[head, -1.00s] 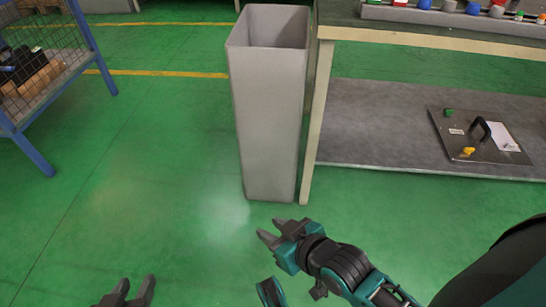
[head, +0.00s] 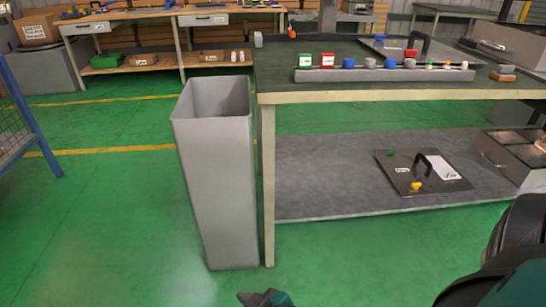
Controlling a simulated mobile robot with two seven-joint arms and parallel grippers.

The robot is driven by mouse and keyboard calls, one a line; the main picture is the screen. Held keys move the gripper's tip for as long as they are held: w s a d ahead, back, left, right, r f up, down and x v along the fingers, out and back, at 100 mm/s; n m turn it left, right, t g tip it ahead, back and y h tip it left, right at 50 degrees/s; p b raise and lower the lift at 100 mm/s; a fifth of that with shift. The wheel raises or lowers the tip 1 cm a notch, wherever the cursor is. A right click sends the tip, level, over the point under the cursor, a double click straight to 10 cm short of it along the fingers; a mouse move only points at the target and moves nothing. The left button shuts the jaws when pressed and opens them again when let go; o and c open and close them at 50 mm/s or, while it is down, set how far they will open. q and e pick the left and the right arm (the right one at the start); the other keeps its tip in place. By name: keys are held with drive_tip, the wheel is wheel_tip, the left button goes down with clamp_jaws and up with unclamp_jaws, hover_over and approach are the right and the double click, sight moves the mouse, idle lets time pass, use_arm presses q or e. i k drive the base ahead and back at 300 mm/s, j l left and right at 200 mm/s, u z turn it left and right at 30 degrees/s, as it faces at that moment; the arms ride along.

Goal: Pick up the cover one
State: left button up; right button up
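A flat dark metal cover plate (head: 400,180) with a black handle, a white paper, a green knob and a yellow knob lies on the lower shelf of the workbench, right of centre. It has a small label that is too small to read. A second plate with a dark handle (head: 424,46) lies on the bench top at the back; its markings are not readable.
A tall grey bin (head: 214,190) stands against the left end of the workbench (head: 370,97). A grey strip (head: 385,76) with several coloured buttons lies along the bench's front edge. Metal boxes (head: 512,158) sit right on the lower shelf (head: 310,190). Green floor is clear at left.

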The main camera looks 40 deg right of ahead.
sight(428, 49)
drive_tip(key=z, duration=0.4)
drive_tip(key=l+z, duration=0.1)
drive_tip(key=z, duration=0.7)
drive_tip(key=i+z, duration=0.1)
drive_tip(key=z, duration=0.7)
